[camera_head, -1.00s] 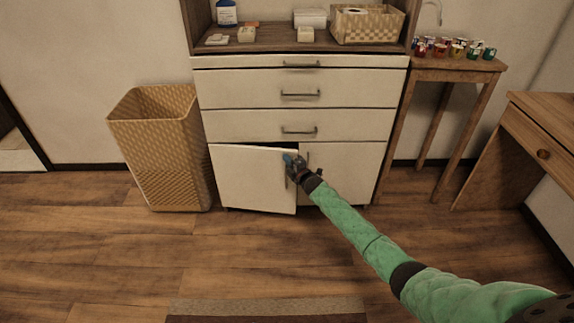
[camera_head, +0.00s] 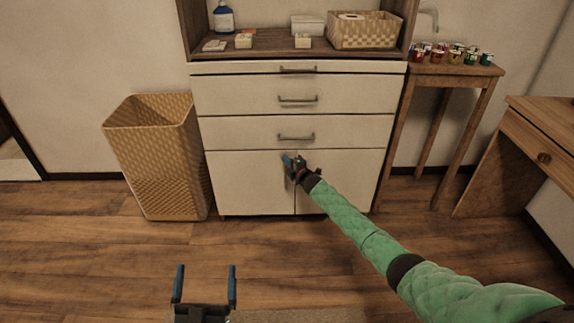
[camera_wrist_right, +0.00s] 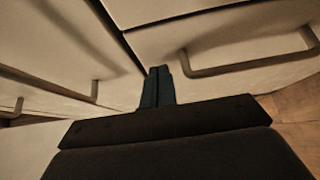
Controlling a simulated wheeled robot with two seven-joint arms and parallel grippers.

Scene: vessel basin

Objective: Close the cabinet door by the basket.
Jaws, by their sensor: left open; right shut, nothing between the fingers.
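The left cabinet door (camera_head: 245,183), on the side by the tall woven basket (camera_head: 155,160), looks flush with the cabinet front in the head view. My right gripper (camera_head: 288,161) is shut and empty at this door's upper right corner, by the seam between the two doors. It hides that corner and the door handles. In the right wrist view the shut fingers (camera_wrist_right: 157,88) point at the pale cabinet front; I cannot tell whether they touch it. My left gripper (camera_head: 204,272) is open and empty, low in the head view above the wood floor, apart from the cabinet.
Drawers with bar handles (camera_head: 297,99) sit above the doors. A wooden table (camera_head: 455,68) with several small cups stands right of the cabinet, and a wooden desk (camera_head: 545,130) is at far right. The floor in front is clear.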

